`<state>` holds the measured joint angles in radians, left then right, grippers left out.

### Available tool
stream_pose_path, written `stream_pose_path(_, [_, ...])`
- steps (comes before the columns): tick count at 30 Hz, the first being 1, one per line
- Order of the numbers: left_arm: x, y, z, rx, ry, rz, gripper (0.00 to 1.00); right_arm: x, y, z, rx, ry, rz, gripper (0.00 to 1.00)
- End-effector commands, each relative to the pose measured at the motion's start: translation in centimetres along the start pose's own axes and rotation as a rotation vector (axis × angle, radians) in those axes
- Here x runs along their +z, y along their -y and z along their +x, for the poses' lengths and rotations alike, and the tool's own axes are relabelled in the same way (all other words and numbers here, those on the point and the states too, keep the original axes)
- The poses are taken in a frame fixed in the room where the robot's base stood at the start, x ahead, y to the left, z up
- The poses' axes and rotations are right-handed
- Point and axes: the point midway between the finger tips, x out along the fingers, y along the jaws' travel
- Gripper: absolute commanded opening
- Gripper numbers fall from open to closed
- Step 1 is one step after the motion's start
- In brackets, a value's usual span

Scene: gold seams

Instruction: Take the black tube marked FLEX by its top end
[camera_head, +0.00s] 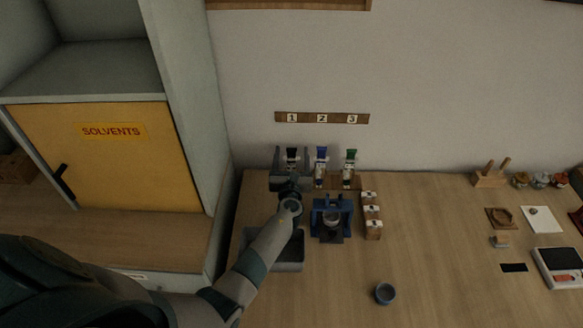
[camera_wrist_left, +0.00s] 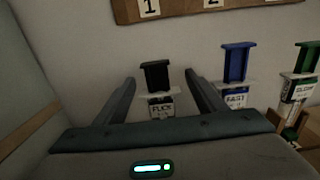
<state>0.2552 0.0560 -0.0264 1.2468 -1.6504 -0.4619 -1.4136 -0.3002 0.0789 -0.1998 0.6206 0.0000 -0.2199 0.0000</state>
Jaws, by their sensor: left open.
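The black tube marked FLEX (camera_wrist_left: 156,75) stands upright in the left wrist view, with its black top and pale label showing. Its black top also shows in the head view (camera_head: 292,153), leftmost of three tubes at the wall. My left gripper (camera_head: 289,184) is open and empty, in front of the black tube. In the left wrist view its two fingers (camera_wrist_left: 160,79) appear on either side of the tube, with a gap at each side. I cannot tell whether the fingertips reach its depth. The tube's lower part is hidden by the gripper. My right gripper is not in view.
A blue-topped tube (camera_head: 321,154) and a green-topped tube (camera_head: 350,156) stand to the right. A numbered strip (camera_head: 335,118) is on the wall above.

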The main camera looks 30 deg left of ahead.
Motion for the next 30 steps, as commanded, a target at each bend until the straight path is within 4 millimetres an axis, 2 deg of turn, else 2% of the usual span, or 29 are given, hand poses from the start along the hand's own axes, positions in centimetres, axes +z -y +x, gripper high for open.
stream_pose_path(3, [0.0, 0.0, 1.4, 0.0, 0.0, 0.002, 0.64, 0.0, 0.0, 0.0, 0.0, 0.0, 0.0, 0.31])
stream_pose_path(6, [0.0, 0.0, 1.9, 0.0, 0.0, 0.001, 0.64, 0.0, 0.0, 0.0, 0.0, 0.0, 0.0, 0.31])
stream_pose_path(21, [0.0, 0.0, 2.0, 0.0, 0.0, 0.0, 0.64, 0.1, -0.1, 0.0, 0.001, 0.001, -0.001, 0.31])
stream_pose_path(27, [0.0, 0.0, 2.0, 0.0, 0.0, 0.0, 0.2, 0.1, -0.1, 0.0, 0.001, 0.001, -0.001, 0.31])
stream_pose_path(30, [0.0, 0.0, 2.0, 0.0, 0.0, 0.0, 0.2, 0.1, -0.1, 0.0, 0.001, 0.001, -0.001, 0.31])
